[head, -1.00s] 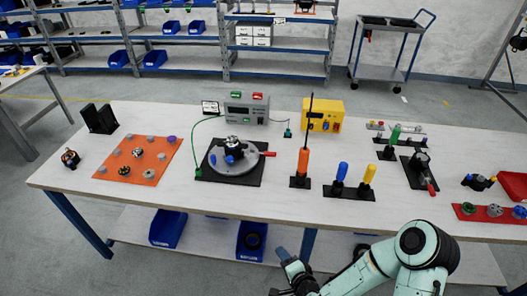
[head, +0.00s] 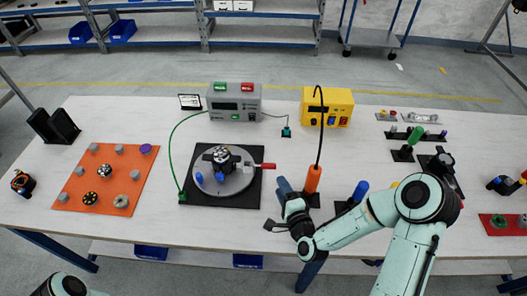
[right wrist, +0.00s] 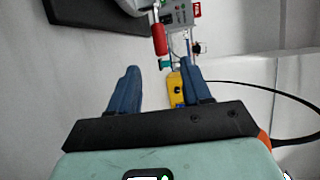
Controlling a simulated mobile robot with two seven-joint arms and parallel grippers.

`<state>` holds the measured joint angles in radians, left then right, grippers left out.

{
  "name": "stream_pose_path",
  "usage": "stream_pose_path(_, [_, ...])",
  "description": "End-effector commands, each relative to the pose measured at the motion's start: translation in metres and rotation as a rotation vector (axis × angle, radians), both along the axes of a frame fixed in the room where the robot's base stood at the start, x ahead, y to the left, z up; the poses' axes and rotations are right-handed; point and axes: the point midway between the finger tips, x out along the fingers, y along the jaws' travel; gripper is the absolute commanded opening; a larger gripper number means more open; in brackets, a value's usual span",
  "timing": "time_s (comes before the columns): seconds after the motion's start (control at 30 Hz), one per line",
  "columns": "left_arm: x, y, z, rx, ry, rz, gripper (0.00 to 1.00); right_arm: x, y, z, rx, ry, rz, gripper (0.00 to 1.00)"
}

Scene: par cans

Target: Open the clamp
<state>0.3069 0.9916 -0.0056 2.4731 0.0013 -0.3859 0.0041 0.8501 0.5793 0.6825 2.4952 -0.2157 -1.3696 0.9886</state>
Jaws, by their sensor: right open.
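The clamp's red handle (head: 265,166) sticks out to the right from a round grey plate (head: 212,181) with a black central part (head: 221,157). The plate rests on a black square base (head: 241,197). The red handle also shows in the right wrist view (right wrist: 159,38), beyond and between the fingertips. My right gripper (head: 283,184) is open and empty, above the table just below and right of the handle, apart from it. Its two blue fingers show in the right wrist view (right wrist: 158,76). My left gripper is not in view.
An orange upright handle (head: 313,178) with a black cable stands just right of my right gripper. A grey box (head: 234,103) and a yellow box (head: 328,107) stand behind. A green cable runs by the base. My right forearm hides part of the table at right.

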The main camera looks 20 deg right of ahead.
Motion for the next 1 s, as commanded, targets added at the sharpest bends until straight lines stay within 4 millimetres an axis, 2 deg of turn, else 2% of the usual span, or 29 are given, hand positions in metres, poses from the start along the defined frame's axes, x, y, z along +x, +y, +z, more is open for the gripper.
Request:
stream_pose_path(0.17, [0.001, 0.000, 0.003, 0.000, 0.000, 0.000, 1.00, 0.022, -0.001, -0.002, 0.002, -0.002, 0.000, 0.48])
stream_pose_path(0.4, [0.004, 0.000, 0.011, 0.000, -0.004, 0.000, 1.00, 0.073, -0.004, -0.009, 0.003, -0.003, -0.002, 0.48])
stream_pose_path(0.6, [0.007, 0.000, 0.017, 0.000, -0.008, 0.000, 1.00, 0.109, -0.006, -0.014, 0.001, -0.001, 0.000, 0.48])
stream_pose_path(0.8, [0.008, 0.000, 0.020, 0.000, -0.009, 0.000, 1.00, 0.127, -0.007, -0.018, 0.000, -0.001, 0.000, 0.48])
stream_pose_path(1.0, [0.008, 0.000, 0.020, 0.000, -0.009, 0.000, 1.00, 0.130, -0.007, -0.019, -0.001, 0.001, 0.001, 0.48])
